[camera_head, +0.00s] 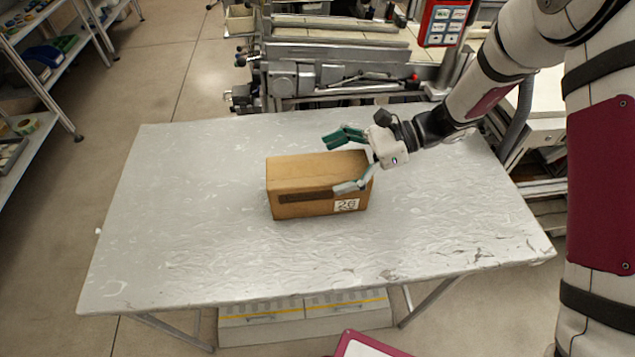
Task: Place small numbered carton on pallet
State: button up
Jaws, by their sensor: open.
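A small brown carton (293,175) stands on the silver-grey table near its middle. A white label with "26" is at the lower right of its front face, and a dark strip runs across that face. My gripper (346,162) is open at the carton's right part. Its near finger overlaps the front face in the picture, and its far finger with a green pad shows beyond the back top edge. I cannot tell whether either finger touches the carton. I cannot make out a pallet with certainty.
The table (190,235) is bare around the carton. A grey low unit with a yellow line (305,312) sits under its front edge. A machine (330,75) stands close behind the table, with a red control panel (445,22). Shelves (45,85) stand at the far left.

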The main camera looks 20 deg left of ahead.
jog(key=shift+x, duration=1.1)
jog(key=shift+f, duration=0.1)
jog(key=c, duration=2)
